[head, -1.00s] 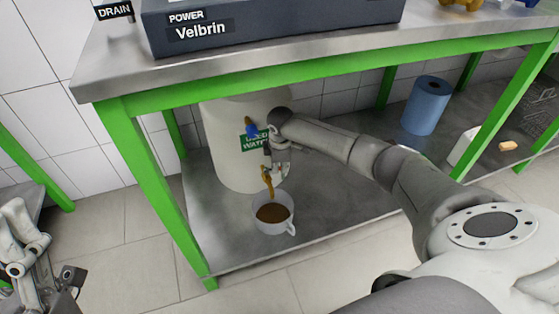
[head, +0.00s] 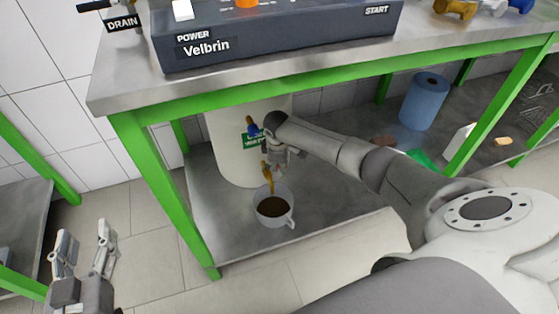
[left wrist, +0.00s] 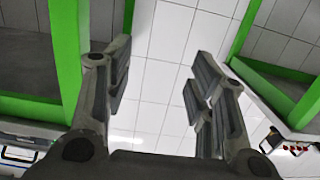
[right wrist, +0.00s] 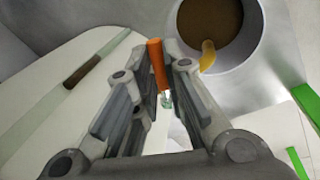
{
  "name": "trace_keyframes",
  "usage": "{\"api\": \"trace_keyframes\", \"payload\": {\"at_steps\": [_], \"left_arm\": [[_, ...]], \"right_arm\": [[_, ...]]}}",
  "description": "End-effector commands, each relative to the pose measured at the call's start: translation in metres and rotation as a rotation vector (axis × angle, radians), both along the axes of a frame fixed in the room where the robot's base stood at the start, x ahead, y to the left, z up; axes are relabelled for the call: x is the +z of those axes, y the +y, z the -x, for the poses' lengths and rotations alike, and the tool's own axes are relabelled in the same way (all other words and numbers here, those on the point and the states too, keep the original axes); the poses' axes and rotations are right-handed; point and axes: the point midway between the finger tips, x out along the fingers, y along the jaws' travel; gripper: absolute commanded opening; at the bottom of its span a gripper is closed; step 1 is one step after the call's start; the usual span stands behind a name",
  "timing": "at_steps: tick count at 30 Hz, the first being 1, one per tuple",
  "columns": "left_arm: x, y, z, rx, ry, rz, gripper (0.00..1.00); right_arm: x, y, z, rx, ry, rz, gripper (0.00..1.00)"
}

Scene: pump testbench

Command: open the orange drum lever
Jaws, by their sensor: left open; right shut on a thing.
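The pale drum (head: 228,160) with a green label stands on the lower shelf, partly hidden by my right arm. The orange lever (right wrist: 157,62) shows between the fingers of my right gripper (right wrist: 157,90) in the right wrist view. My right gripper (head: 278,160) is shut on this lever at the drum's front. A yellow-brown stream or spout (head: 267,177) reaches down to a white cup (head: 288,217), also in the right wrist view (right wrist: 257,45). The cup holds brown liquid (right wrist: 208,22). My left gripper (head: 86,245) is open and empty, left of the bench.
A blue lever (head: 252,126) sits higher on the drum. A green bench leg (head: 165,200) stands between my left gripper and the drum. A blue paper roll (head: 425,101) is on the shelf at right. The Velbrin power unit (head: 290,38) is on the bench top.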

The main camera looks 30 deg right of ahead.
Motion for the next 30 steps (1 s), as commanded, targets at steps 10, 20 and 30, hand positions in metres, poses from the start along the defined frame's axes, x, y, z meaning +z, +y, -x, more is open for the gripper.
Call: {"api": "trace_keyframes", "payload": {"at_steps": [10, 20, 30], "left_arm": [[-0.061, 0.016, 0.027, 0.023, 0.351, -0.086, 0.51], [-0.107, 0.035, 0.073, 0.045, 0.673, -0.158, 0.51], [-0.136, 0.056, 0.136, 0.068, 0.995, -0.226, 0.51]], "right_arm": [[0.000, 0.005, 0.004, -0.092, 0.005, -0.002, 0.00], [0.000, 0.009, 0.007, -0.193, 0.005, -0.003, 0.00], [0.000, 0.014, 0.009, -0.318, 0.006, -0.003, 0.00]]}}
